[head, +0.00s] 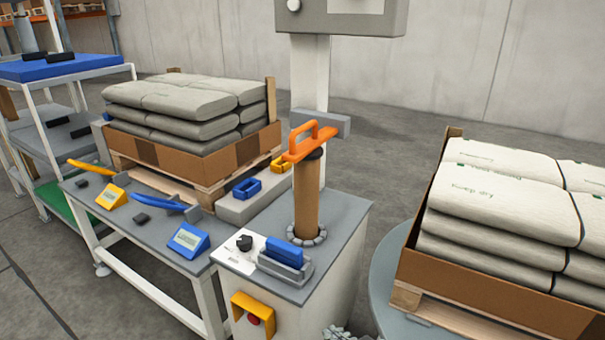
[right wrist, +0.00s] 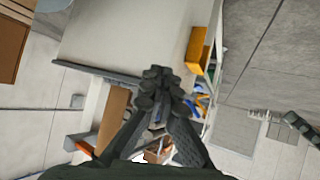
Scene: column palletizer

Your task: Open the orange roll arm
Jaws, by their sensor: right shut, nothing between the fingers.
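The orange roll arm (head: 310,143) is a flat bar with a loop handle. In the head view it lies across the top of an upright brown roll (head: 308,195) on the grey cabinet. An orange piece at the lower left of the right wrist view (right wrist: 83,147) looks like part of it. My right gripper (head: 338,333) shows only as dark fingertips at the bottom edge of the head view, low in front of the cabinet and well below the arm. In the right wrist view its fingers (right wrist: 157,85) are together and empty. My left gripper is not in view.
The cabinet (head: 345,225) also bears a knob panel and a blue-topped block (head: 284,252). A yellow box with a red button (head: 252,314) sticks out from its front. A sack-loaded pallet (head: 485,300) stands to the right, another behind left. A bench (head: 145,225) adjoins on the left.

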